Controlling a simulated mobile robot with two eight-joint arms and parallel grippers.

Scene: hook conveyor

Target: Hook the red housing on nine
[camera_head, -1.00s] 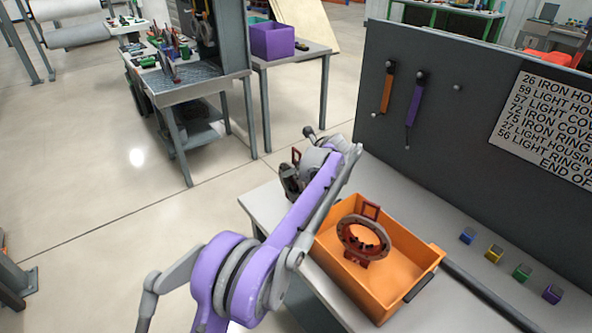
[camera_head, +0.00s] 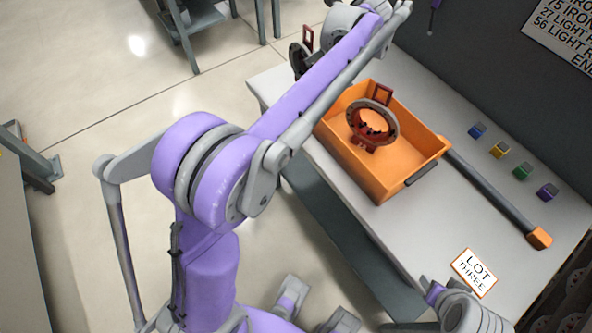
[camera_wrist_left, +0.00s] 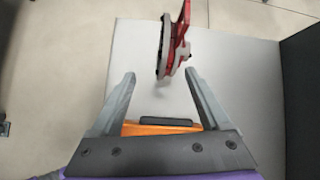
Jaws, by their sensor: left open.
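A red housing with a dark round flange (camera_head: 299,60) stands near the table's far left end in the head view, partly behind my left arm. A red part, seemingly this housing, shows edge-on in the left wrist view (camera_wrist_left: 178,45), beyond the fingertips. Another dark red ring-shaped housing (camera_head: 371,122) sits tilted in the orange bin (camera_head: 420,165). My left gripper (camera_wrist_left: 159,75) is open in the wrist view, with nothing between its fingers. Its fingers cannot be made out in the head view. Part of my right arm shows at the bottom right; its gripper fingers are not seen.
The grey table (camera_head: 500,225) holds a bar with an orange end (camera_head: 539,238), a "LOT THREE" card (camera_head: 474,273) and small coloured blocks (camera_head: 500,150). A dark panel (camera_head: 478,70) stands along its back. No numbered hook shows clearly.

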